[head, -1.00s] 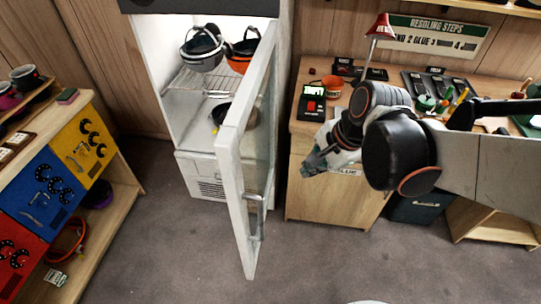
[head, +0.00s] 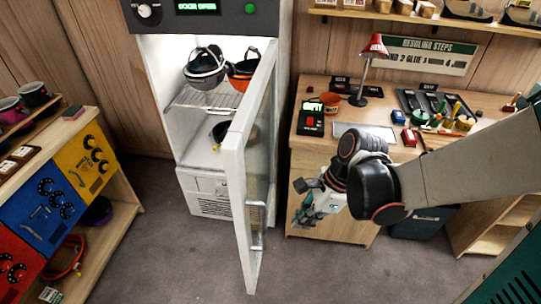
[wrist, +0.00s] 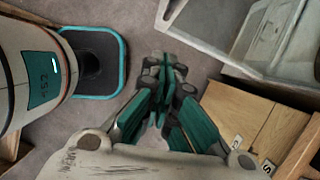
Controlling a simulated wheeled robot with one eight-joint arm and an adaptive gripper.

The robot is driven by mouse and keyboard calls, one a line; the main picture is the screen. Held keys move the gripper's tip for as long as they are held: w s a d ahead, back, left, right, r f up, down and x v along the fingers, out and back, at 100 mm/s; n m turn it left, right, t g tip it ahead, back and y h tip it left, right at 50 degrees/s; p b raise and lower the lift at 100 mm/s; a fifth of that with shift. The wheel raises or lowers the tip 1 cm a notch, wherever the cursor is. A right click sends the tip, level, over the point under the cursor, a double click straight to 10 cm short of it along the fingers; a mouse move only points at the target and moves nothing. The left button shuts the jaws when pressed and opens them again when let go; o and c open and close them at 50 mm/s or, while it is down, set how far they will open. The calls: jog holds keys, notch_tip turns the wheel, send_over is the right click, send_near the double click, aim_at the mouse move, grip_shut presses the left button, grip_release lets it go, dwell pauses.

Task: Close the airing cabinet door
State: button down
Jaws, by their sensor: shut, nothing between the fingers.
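The white airing cabinet (head: 182,120) stands at the back centre with its inside lit and exposed. Its glass-panelled door (head: 236,185) is hinged on the right and stands wide open, swung out towards me. A bar handle (head: 257,240) is low on the door. My gripper (head: 300,216) is to the right of the door, in front of the workbench, apart from the door and pointing down. In the wrist view my gripper (wrist: 160,62) has its fingers together and empty, with the door's pale frame (wrist: 205,45) beyond to the upper right.
Helmets (head: 204,70) sit on the cabinet's wire shelf. A workbench (head: 325,170) with a red lamp (head: 376,48) and tools is close on the right. A coloured panel shelf (head: 45,195) stands at the left. The floor (head: 165,235) between is clear.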

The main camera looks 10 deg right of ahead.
jog(key=a+f+b, duration=0.2)
jog(key=a+f, duration=0.2)
jog(key=a, duration=0.1)
jog(key=shift+w+a+f, duration=0.25)
jog(key=shift+w+a, duration=0.15)
jog(key=shift+w, duration=0.05)
